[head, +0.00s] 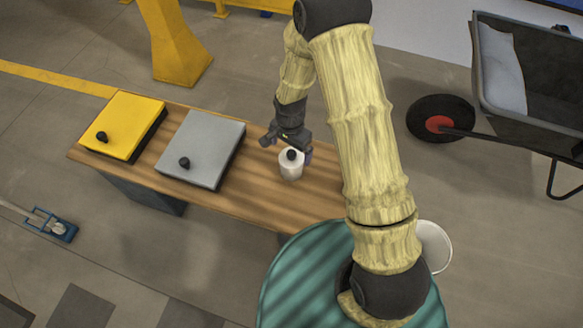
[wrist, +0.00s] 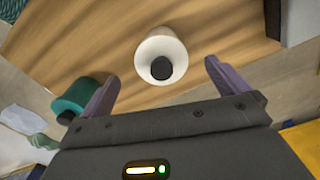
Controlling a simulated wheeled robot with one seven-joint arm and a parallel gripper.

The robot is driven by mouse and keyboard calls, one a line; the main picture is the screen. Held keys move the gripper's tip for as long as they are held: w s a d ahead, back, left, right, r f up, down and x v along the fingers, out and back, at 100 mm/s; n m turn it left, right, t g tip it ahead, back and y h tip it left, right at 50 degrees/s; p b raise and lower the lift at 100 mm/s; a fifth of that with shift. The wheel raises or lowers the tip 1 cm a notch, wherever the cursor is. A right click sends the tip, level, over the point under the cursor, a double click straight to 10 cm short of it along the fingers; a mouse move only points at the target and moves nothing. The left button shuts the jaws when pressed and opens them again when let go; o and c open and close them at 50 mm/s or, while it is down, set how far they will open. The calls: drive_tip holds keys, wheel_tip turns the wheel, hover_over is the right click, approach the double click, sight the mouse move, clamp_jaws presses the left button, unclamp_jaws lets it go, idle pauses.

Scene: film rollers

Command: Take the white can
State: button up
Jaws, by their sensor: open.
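The white can (head: 291,170) stands upright on the wooden table, right of the grey box. It has a black knob on top. In the wrist view the white can (wrist: 152,48) lies ahead of and between the two purple fingers, with bare wood around it. My gripper (head: 288,148) is open at the can's far side, close to its top. In the wrist view my gripper (wrist: 161,71) has its fingers spread, with nothing held. I cannot tell whether a finger touches the can.
A teal can (wrist: 76,100) with a black knob is beside the left finger. A grey box (head: 207,140) and a yellow box (head: 128,122) fill the left of the wooden table (head: 240,185). A wheelbarrow (head: 535,85) stands at the right.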

sight(291, 160)
drive_tip(key=shift+f, duration=1.25)
drive_tip(key=f+b, duration=0.1)
drive_tip(key=f, duration=0.1)
drive_tip(key=f+b, duration=0.1)
drive_tip(key=f, duration=0.2)
drive_tip(key=shift+w+d+f, duration=0.1)
drive_tip(key=shift+w, duration=0.1)
drive_tip(key=c, duration=1.2)
wheel_tip(291, 160, up, 10)
drive_tip(key=p, duration=0.2)
drive_tip(key=shift+p, duration=0.3)
